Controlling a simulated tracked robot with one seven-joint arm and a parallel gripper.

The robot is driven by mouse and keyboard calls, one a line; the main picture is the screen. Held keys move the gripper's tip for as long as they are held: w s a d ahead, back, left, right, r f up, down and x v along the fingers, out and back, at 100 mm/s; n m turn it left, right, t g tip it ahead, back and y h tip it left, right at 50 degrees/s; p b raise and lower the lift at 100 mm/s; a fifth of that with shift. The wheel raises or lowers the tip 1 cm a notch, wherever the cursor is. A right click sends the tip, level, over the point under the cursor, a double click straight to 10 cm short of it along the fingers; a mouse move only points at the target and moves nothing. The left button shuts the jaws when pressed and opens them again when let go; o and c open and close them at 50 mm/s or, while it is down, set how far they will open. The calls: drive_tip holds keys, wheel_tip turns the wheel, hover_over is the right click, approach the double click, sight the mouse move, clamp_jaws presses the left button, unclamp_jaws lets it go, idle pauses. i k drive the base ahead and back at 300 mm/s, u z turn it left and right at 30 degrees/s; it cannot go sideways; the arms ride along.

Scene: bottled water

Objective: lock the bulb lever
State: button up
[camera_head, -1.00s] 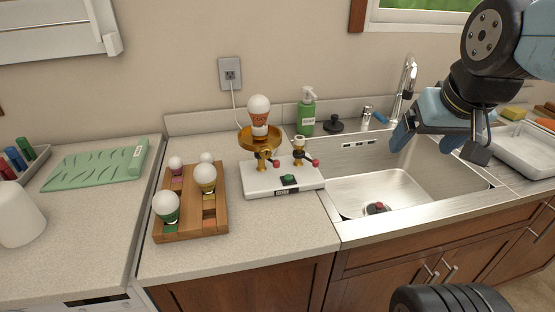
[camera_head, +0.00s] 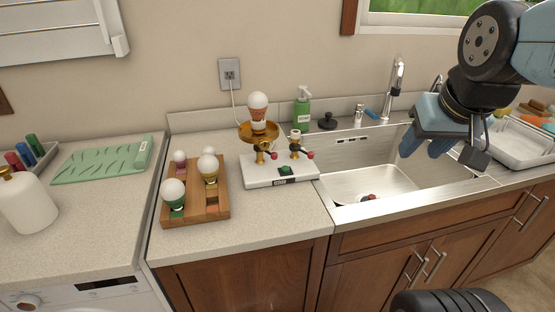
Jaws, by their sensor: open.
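A white base (camera_head: 265,183) with a green switch stands on the counter left of the sink. On it is a brass holder (camera_head: 259,133) with a dish, and a white bulb with an orange band (camera_head: 257,112) sits upright in it. A lever with a dark red knob (camera_head: 273,156) shows at the holder's stem. A second, smaller socket (camera_head: 295,140) stands to its right, with a red-knobbed lever (camera_head: 309,154). Whether either lever is locked I cannot tell. My gripper (camera_head: 424,147) is open and empty above the sink, well right of the base.
A wooden tray (camera_head: 222,213) with several bulbs lies left of the base. A green soap bottle (camera_head: 302,110), a black stopper (camera_head: 327,121) and a faucet (camera_head: 396,85) stand behind. The sink (camera_head: 375,185) is below my gripper. The front counter is clear.

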sight(273, 155)
drive_tip(key=z, duration=0.1)
drive_tip(key=k, duration=0.3)
drive_tip(key=z, duration=1.35)
drive_tip(key=k, duration=0.95)
drive_tip(key=u, duration=1.55)
drive_tip(key=i, duration=1)
drive_tip(key=u, duration=0.05)
